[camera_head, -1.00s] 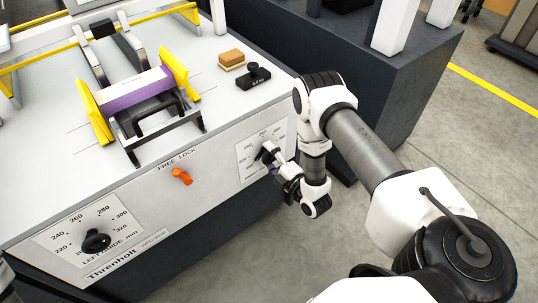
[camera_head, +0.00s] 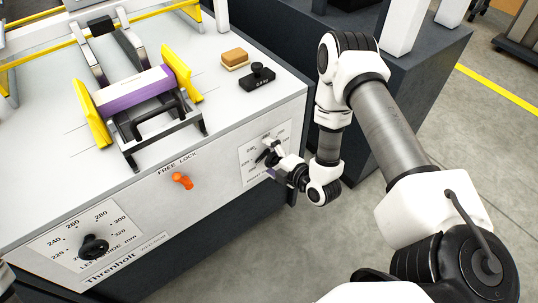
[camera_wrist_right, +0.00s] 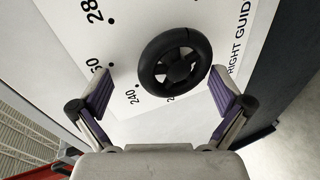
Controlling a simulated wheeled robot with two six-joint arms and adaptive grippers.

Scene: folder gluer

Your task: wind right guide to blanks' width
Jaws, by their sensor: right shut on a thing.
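A stack of blanks (camera_head: 135,91), purple with a white top, lies between two upright yellow guides. The right guide (camera_head: 177,72) stands close by the stack's right end; I cannot tell whether they touch. The left guide (camera_head: 91,112) stands at the other end. The black right guide handwheel (camera_wrist_right: 176,62) sits on a numbered dial on the front panel. In the head view, my right gripper (camera_head: 275,160) partly hides the wheel. My left gripper is out of view.
The left guide knob (camera_head: 94,247) and an orange free lock lever (camera_head: 182,181) sit on the same panel. A brown-topped block (camera_head: 235,59) and a black knobbed block (camera_head: 257,77) lie on the top.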

